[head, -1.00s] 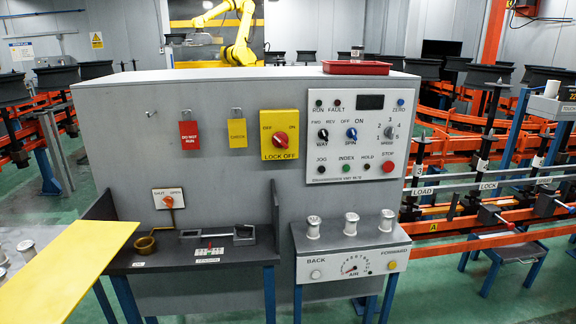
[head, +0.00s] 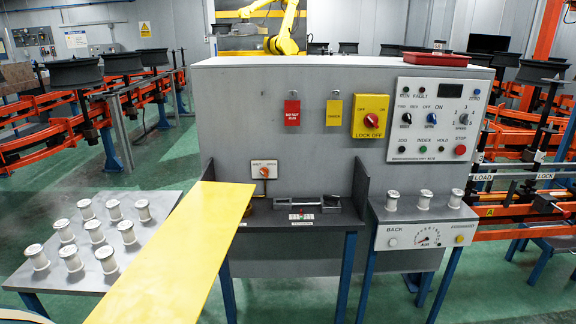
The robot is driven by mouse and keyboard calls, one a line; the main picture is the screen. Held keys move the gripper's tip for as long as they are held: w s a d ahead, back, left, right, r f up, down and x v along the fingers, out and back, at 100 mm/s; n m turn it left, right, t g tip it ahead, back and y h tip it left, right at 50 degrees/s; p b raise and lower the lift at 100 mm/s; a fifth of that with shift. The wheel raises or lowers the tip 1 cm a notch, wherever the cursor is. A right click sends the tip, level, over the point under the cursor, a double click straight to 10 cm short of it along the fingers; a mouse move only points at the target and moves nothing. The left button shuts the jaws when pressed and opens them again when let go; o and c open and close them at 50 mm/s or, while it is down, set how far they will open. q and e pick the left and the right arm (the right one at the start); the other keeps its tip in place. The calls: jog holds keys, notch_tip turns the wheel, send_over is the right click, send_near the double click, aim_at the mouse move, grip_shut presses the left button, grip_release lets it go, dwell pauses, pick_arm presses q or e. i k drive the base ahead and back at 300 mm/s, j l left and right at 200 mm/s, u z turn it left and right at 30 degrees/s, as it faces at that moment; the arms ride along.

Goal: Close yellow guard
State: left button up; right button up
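The yellow guard (head: 180,254) is a long flat panel in the head view. It runs from the lower left up to the left end of the dark bench shelf (head: 270,214). It stands swung out toward me, away from the shelf front, and the right part of the shelf is uncovered. A measuring fixture (head: 305,203) and a small orange switch on a white plate (head: 264,171) show beside and behind it. The guard hides the shelf's left end. Neither of my grippers is in view.
A grey table (head: 110,222) with several white spools stands left of the guard. A control panel (head: 433,118) and a side shelf (head: 420,207) with three spools are at the right. Orange rails run behind on both sides. Green floor is free in front of the bench.

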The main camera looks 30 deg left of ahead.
aim_at(171, 280)
jog(key=k+j, duration=0.15)
jog(key=j, duration=0.2)
jog(key=k+j, duration=0.15)
jog(key=j, duration=0.15)
jog(key=k+j, duration=0.15)
jog(key=j, duration=0.2)
jog(key=k+j, duration=0.1)
jog(key=j, duration=0.25)
jog(key=k+j, duration=0.1)
jog(key=j, duration=0.3)
jog(key=k+j, duration=0.15)
jog(key=j, duration=0.2)
jog(key=k+j, duration=0.1)
jog(key=j, duration=0.25)
jog(key=k+j, duration=0.1)
jog(key=j, duration=0.25)
jog(key=k+j, duration=0.1)
jog(key=j, duration=0.3)
jog(key=z, duration=0.05)
